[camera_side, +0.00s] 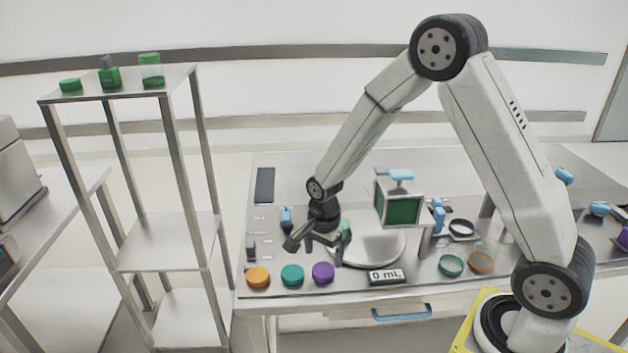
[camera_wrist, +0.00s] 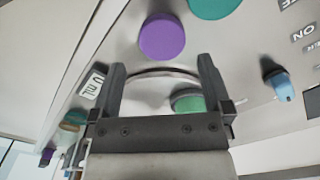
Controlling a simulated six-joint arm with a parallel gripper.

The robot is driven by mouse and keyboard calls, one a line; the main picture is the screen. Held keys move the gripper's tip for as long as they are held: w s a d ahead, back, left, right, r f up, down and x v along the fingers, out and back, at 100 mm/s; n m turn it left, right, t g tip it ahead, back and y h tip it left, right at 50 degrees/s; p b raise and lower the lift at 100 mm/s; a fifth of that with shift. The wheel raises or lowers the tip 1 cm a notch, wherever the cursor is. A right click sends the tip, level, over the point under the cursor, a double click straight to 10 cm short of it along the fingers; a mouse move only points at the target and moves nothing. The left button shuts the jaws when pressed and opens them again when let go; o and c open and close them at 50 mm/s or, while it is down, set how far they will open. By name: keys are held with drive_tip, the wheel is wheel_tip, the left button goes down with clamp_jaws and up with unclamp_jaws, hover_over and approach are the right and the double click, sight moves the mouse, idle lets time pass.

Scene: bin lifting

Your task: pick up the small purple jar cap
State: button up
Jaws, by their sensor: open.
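The small purple jar cap (camera_side: 322,272) is a round disc lying on the machine's flat top near its front edge, rightmost of a row of three caps. In the wrist view the purple cap (camera_wrist: 162,37) shows just beyond the fingertips, roughly centred between them. My gripper (camera_side: 316,250) is open and empty, above and behind the row of caps. In the wrist view my gripper (camera_wrist: 162,66) has its two fingers spread wide, and nothing lies in their grasp. How high it is above the cap is hard to tell.
A teal cap (camera_side: 292,275) and an orange cap (camera_side: 258,277) lie left of the purple one. A display reading 0 mL (camera_side: 387,277) stands to its right. A round plate (camera_side: 372,245), a small green object (camera_side: 346,229) and a blue-handled switch (camera_side: 287,216) are near my gripper.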

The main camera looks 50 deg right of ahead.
sight(322, 271)
drive_tip(key=shift+f, duration=0.1)
drive_tip(key=shift+w+f, duration=0.15)
drive_tip(key=shift+f, duration=2.35)
drive_tip(key=c, duration=1)
drive_tip(key=shift+r, duration=0.2)
drive_tip(key=shift+c, duration=0.2)
drive_tip(key=shift+r, duration=0.8)
drive_tip(key=s+r, duration=1.1)
drive_tip(key=s, duration=0.3)
drive_tip(key=shift+a, duration=0.3)
